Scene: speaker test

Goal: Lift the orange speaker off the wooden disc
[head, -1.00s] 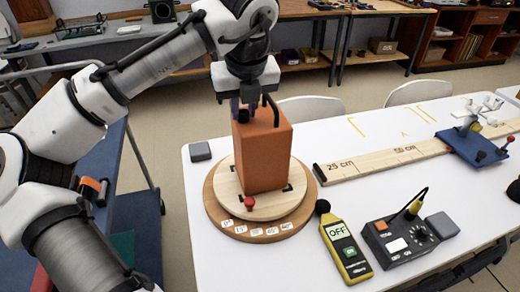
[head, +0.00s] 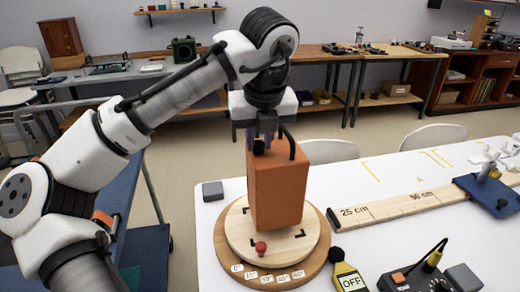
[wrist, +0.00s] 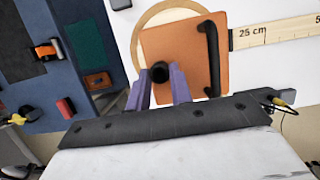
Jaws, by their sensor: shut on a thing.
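The orange speaker (head: 275,190) is a box with a black handle and a black knob on top. My gripper (head: 265,143) is above it, its purple fingers shut on the knob (wrist: 160,72), with the handle (wrist: 209,58) to the right in the wrist view. The speaker looks upright and slightly raised over the wooden disc (head: 240,228). Black corner marks show bare on the disc below its lower edge. The disc has a red knob (head: 261,248) at its front and lies on a darker round base (head: 221,250) with angle labels.
A ruler board (head: 400,208) runs right of the disc on the white table. A yellow meter (head: 347,278) and a black control box (head: 415,280) are at the front right. A small grey block (head: 212,191) sits behind left of the disc.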

